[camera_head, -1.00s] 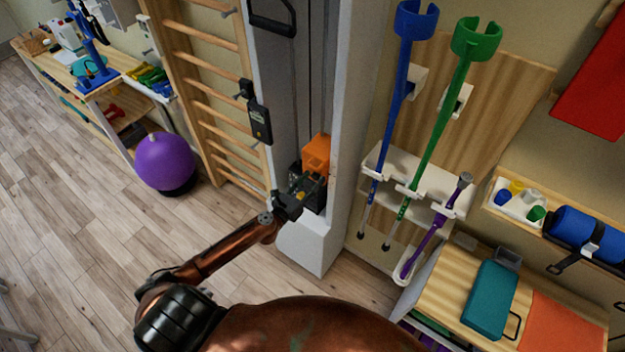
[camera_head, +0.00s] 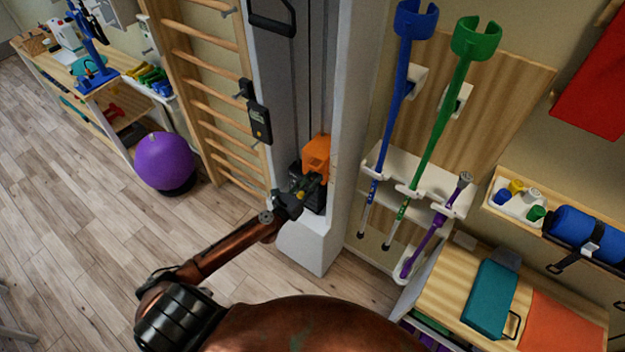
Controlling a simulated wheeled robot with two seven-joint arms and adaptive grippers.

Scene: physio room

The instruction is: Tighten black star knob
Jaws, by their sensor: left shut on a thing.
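My left gripper (camera_head: 308,187) reaches in from the lower left to the tall grey and white column unit. Its fingers are shut at the front of a dark block (camera_head: 313,201) low in the column, just under an orange block (camera_head: 317,152). The black star knob is mostly hidden between the fingers. It is too small and dark to make out its shape or how far it is turned. My right gripper is out of view.
The column's white side post (camera_head: 349,130) stands close to the right of my gripper. Wooden wall bars (camera_head: 205,90) are to its left. A crutch rack (camera_head: 425,170) is farther right. A purple ball (camera_head: 164,161) lies on the floor at left, with clear floor before it.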

